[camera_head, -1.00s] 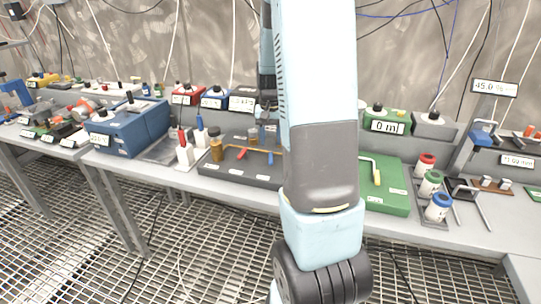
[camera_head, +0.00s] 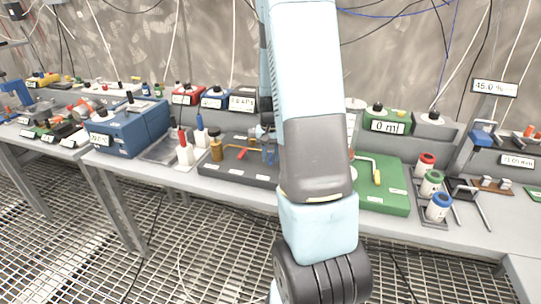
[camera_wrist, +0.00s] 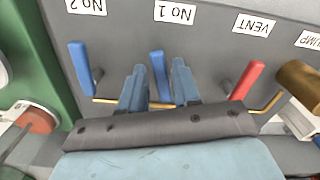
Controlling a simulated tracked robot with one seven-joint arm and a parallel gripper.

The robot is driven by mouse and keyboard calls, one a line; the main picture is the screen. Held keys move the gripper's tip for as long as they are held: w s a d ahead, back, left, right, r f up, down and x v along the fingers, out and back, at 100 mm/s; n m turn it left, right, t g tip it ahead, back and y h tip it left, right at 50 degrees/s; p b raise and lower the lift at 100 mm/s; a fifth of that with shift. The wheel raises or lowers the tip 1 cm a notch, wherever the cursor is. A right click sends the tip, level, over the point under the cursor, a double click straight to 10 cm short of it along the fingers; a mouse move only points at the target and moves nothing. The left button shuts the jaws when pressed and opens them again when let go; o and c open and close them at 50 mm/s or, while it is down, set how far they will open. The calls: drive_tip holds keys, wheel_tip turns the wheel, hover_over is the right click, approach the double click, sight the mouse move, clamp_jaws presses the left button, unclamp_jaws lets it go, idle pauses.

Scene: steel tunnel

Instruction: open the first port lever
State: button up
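The first port lever is a blue lever (camera_wrist: 160,74) by the label "No 1", which appears upside down in the wrist view. My gripper (camera_wrist: 159,85) is open, with one fingertip on each side of this lever and gaps visible. In the head view my gripper (camera_head: 268,152) is down at the dark grey valve board (camera_head: 210,170), largely behind my arm. A second blue lever (camera_wrist: 80,64) stands by "No 2", left of the fingers. A red lever (camera_wrist: 246,81) stands by "VENT", right of them.
A thin brass pipe (camera_wrist: 108,101) runs along the levers, with a brass fitting (camera_wrist: 298,83) near "PUMP". A green board (camera_head: 385,198) with a bent handle stands to the right.

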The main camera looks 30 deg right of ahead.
clamp_jaws()
drive_tip(key=shift+w+a+m, duration=0.2)
drive_tip(key=shift+a+m, duration=0.05)
drive_tip(key=shift+m, duration=0.65)
drive_tip(key=shift+w+a+m, duration=0.2)
drive_tip(key=shift+m, duration=0.7)
drive_tip(key=shift+o, duration=1.3)
unclamp_jaws()
drive_tip(key=shift+r, duration=0.1)
wheel_tip(320, 180, up, 14)
drive_tip(key=shift+f, duration=0.2)
